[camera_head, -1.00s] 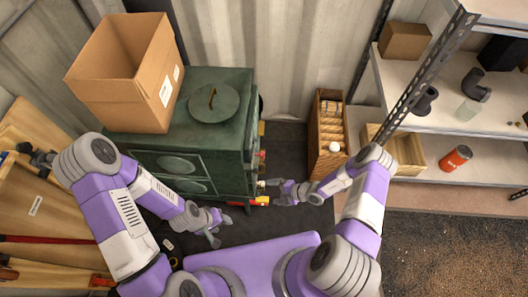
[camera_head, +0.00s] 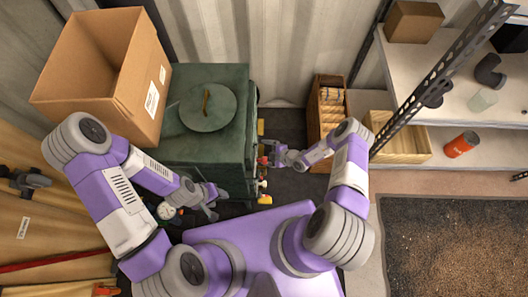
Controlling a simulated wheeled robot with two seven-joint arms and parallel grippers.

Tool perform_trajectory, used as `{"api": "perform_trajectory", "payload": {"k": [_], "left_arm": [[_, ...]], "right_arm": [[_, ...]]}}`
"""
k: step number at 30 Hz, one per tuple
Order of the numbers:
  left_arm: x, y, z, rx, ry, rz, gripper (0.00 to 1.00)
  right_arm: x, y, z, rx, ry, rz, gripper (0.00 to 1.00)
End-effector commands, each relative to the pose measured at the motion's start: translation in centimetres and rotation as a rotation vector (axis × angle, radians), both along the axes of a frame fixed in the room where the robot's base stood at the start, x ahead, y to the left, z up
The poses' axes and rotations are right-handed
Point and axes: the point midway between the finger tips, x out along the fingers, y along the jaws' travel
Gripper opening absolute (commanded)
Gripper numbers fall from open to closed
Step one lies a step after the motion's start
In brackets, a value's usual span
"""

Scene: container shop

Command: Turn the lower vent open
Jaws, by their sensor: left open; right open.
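The green stove (camera_head: 205,145) stands at the centre. Small coloured parts stick out along its right side: a yellow one (camera_head: 261,127), a red one near my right gripper, a pale knob (camera_head: 263,185) and a yellow one (camera_head: 265,199). I see this side almost edge-on and cannot tell which part is the lower vent. My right gripper (camera_head: 268,156) is open, close beside the stove's right side near the red part; I cannot tell whether it touches. My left gripper (camera_head: 213,204) is open and empty in front of the stove.
A wooden crate (camera_head: 328,110) stands to the right of the stove, with a narrow dark floor gap (camera_head: 285,122) between. Shelving (camera_head: 440,70) is at the right. A round gauge-like item (camera_head: 167,211) shows by my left gripper.

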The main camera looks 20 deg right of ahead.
Motion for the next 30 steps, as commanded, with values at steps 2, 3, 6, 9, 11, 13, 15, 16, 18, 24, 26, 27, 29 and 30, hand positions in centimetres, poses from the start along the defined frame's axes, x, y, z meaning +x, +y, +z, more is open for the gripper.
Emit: {"api": "perform_trajectory", "payload": {"k": [2, 3, 6, 9, 11, 13, 15, 16, 18, 24, 26, 27, 29, 30], "left_arm": [[0.02, 0.00, -0.50, 0.000, 0.000, 0.000, 0.51], [0.03, 0.00, -0.58, 0.000, 0.000, 0.000, 0.51], [0.02, 0.00, -0.65, 0.000, -0.001, 0.000, 0.51], [0.03, 0.00, -0.63, 0.000, -0.001, 0.000, 0.51], [0.04, 0.00, -0.60, 0.000, -0.001, 0.000, 0.51], [0.04, 0.00, -0.60, 0.000, -0.001, 0.000, 0.51], [0.04, -0.01, -0.59, 0.000, -0.001, 0.000, 0.51], [0.04, -0.01, -0.59, 0.000, -0.001, 0.000, 0.51], [0.04, -0.01, -0.59, 0.000, -0.001, 0.000, 0.51], [0.04, 0.00, -0.60, 0.000, -0.001, 0.000, 0.51], [0.04, 0.00, -0.60, 0.000, -0.001, 0.000, 0.51], [0.04, -0.01, -0.58, 0.000, -0.001, 0.000, 0.51], [0.03, 0.00, -0.54, 0.000, -0.001, 0.000, 0.51], [0.03, 0.00, -0.51, 0.000, -0.001, 0.000, 0.51]], "right_arm": [[0.52, 0.49, -0.63, -0.001, -0.001, 0.001, 0.94], [0.71, 0.66, -0.75, 0.000, -0.001, 0.002, 0.94], [0.93, 0.87, -0.90, -0.001, -0.001, 0.001, 0.94], [0.97, 0.91, -0.88, 0.000, 0.000, 0.000, 0.94], [0.96, 0.90, -0.86, 0.000, 0.000, 0.000, 0.94], [0.96, 0.89, -0.85, 0.000, 0.000, 0.000, 0.94], [0.96, 0.88, -0.85, 0.000, 0.000, 0.000, 0.84], [0.96, 0.88, -0.85, -0.001, -0.001, 0.001, 0.80], [0.94, 0.88, -0.85, -0.001, -0.001, 0.001, 0.69], [0.95, 0.86, -0.84, -0.001, -0.001, 0.001, 0.38], [0.94, 0.86, -0.85, 0.000, -0.001, 0.000, 0.38], [0.92, 0.86, -0.87, -0.002, -0.005, 0.000, 0.38], [0.85, 0.86, -0.91, -0.004, -0.020, -0.001, 0.38], [0.80, 0.83, -0.96, -0.009, -0.036, -0.002, 0.38]]}}
